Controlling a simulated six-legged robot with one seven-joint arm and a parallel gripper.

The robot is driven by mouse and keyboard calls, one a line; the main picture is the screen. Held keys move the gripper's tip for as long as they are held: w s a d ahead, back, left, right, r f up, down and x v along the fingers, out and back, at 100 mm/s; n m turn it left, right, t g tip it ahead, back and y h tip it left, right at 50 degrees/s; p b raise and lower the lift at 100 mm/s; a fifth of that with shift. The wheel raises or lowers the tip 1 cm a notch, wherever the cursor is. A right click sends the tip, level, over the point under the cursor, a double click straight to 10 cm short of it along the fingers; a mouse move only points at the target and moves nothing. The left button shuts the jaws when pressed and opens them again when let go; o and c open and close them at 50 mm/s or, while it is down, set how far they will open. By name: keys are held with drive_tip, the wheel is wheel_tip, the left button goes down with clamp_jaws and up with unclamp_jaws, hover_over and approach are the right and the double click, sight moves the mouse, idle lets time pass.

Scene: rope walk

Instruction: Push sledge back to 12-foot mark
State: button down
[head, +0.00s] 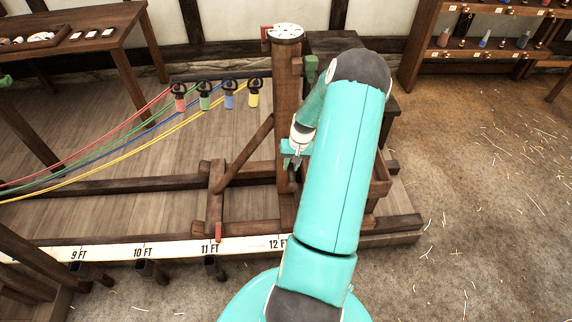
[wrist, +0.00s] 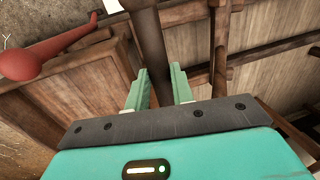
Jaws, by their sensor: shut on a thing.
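The sledge is a wooden frame with a tall post (head: 288,100), standing across the wooden rails. A red pointer (head: 218,232) on its low frame stands just right of the 11 FT label on the white scale (head: 178,248). The 12 FT label is further right, partly beside my arm. My gripper (head: 293,158) is at the post's right side. In the wrist view my gripper (wrist: 161,88) has its green fingers on both sides of a dark round bar (wrist: 150,45) and is shut on it. My arm hides part of the sledge's right side.
Red, green, blue and yellow strands (head: 105,150) run left from several hooks with coloured bobbins. A wooden table (head: 75,35) stands back left and a shelf (head: 480,45) back right. A red rounded handle (wrist: 22,65) shows in the wrist view. The floor at right is open, with straw.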

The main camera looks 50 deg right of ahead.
drive_tip(key=s+d, duration=1.8)
drive_tip(key=s, duration=0.2)
drive_tip(key=shift+s, duration=0.4)
drive_tip(key=c, duration=1.2)
unclamp_jaws()
drive_tip(key=shift+s+d, duration=0.1)
drive_tip(key=shift+d, duration=0.05)
drive_tip(key=shift+c, duration=0.2)
drive_tip(key=w+v, duration=0.1)
drive_tip(key=v, duration=1.3)
drive_tip(key=shift+r, duration=0.15)
drive_tip(key=shift+w, duration=0.15)
